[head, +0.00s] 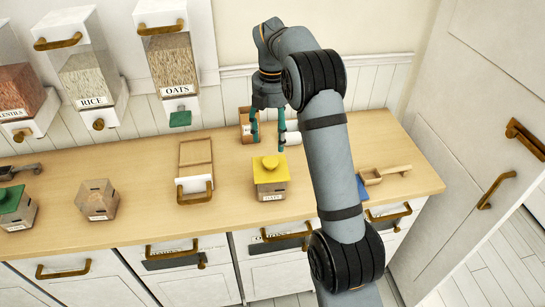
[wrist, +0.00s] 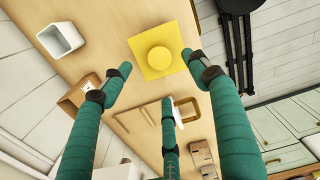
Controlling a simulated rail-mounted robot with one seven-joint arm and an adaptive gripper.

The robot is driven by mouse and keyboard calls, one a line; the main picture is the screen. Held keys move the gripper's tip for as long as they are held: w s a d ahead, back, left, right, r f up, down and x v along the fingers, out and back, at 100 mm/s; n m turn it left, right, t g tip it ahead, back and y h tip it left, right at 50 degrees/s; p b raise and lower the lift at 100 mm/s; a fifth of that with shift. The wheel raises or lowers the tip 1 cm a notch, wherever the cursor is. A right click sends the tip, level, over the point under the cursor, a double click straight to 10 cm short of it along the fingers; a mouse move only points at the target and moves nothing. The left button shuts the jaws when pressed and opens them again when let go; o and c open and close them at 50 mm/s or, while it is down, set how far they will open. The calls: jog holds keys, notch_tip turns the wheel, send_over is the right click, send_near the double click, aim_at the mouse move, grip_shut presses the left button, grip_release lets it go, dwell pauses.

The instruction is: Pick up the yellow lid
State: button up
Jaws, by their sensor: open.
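The yellow lid (head: 270,166) is square with a round knob. It sits on a small wooden canister (head: 270,188) on the counter. In the wrist view the yellow lid (wrist: 160,60) shows whole, at the upper middle. My gripper (head: 267,142) is open and empty, its teal fingers pointing down above and behind the lid in the head view. In the wrist view my gripper (wrist: 157,66) has its fingers spread, with the lid showing beyond the tips. I see no contact with the lid.
A wooden box (head: 246,126) and a white container (head: 292,138) stand behind the lid. A wooden tray (head: 195,155) lies to the left, a wooden scoop (head: 388,172) to the right. A green-lidded canister (head: 10,210) and a lidless one (head: 97,203) stand further left. Dispensers (head: 173,65) hang above.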

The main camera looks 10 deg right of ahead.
send_over(270, 161)
jog(key=f, duration=0.4)
jog(key=shift+d+f, duration=0.2)
jog(key=shift+f, duration=0.1)
jog(key=shift+a+f+p, duration=0.1)
jog(key=shift+f+p, duration=0.45)
jog(key=shift+f, duration=2.05)
jog(key=shift+c, duration=1)
grip_shut()
